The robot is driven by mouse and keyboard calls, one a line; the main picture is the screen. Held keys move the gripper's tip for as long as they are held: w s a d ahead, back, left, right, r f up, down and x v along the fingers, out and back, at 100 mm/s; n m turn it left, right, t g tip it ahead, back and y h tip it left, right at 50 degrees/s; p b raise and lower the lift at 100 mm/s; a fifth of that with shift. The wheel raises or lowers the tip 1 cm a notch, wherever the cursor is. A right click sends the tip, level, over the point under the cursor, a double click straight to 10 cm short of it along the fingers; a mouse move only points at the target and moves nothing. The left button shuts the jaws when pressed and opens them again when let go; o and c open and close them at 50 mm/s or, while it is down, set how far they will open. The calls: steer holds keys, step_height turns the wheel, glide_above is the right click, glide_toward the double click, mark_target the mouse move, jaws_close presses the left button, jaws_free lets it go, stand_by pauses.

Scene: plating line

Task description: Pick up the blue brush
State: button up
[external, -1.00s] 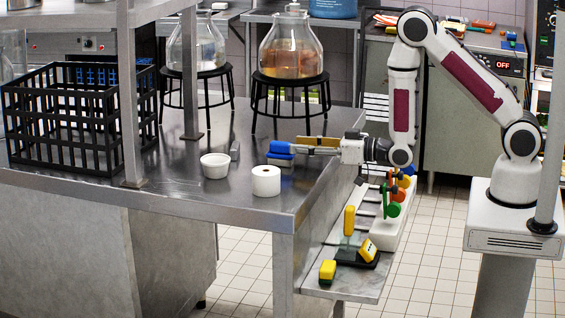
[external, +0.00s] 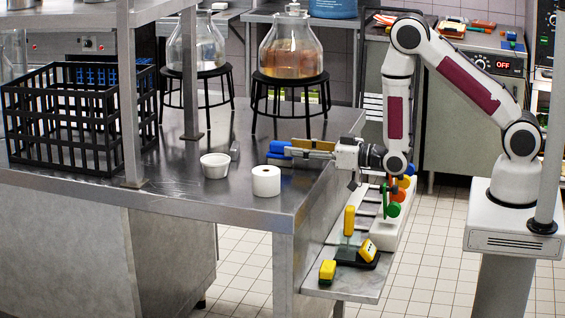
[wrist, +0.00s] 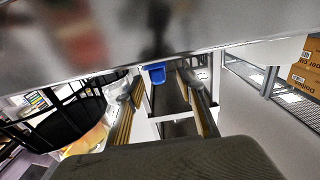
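A blue thing (external: 279,147), which looks like the blue brush, lies on the steel table in the external view, at the tips of my gripper. My gripper (external: 297,150) is stretched out to the left, low over the table, and its fingers partly cover the blue thing. In the wrist view my gripper's (wrist: 157,97) two fingers stand apart with a gap between them. A small blue shape (wrist: 157,75) shows in that gap; I cannot tell whether it is the brush. No grip on anything is visible.
On the steel table (external: 205,226), a white bowl (external: 215,166) and a white roll (external: 266,182) stand left of and nearer than my gripper. Glass jars on black stands (external: 290,82) are behind it. A black crate (external: 60,120) is far left. A lower shelf (external: 350,286) holds coloured items.

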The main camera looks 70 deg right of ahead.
mark_target(270, 147)
steer(key=shift+w, duration=0.4)
steer(key=shift+w, duration=0.1)
steer(key=shift+w+d+f, duration=0.1)
steer(key=shift+w+f, duration=0.05)
steer(key=shift+w, duration=0.45)
steer(key=shift+w+d+f, duration=0.1)
steer(key=shift+w+f, duration=0.05)
steer(key=shift+w, duration=1.75)
jaws_close()
